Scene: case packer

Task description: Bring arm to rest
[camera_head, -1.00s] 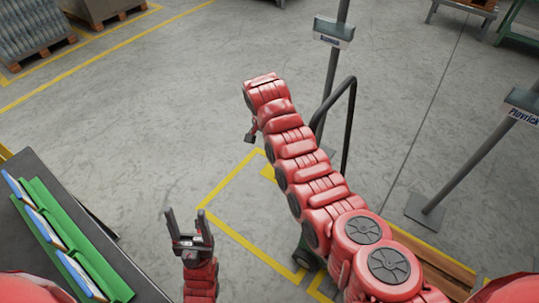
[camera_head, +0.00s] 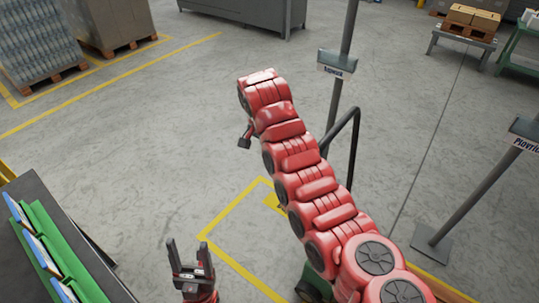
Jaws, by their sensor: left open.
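My left gripper (camera_head: 190,257) is at the bottom of the picture, left of the middle. Its two dark fingers point up and stand apart, with nothing between them. It is above the floor, to the right of the dark table (camera_head: 73,213). My red segmented right arm reaches up through the middle of the picture. A small dark piece sticks out near its far end; I cannot tell whether it is part of the right gripper.
Blue-and-white flat items (camera_head: 34,238) lie on a green strip on the table. A signpost (camera_head: 341,75) and a black handle (camera_head: 354,145) stand beyond my right arm. Another signpost (camera_head: 475,190) is at right. Wrapped pallets (camera_head: 40,45) stand far left. Mid-left floor is clear.

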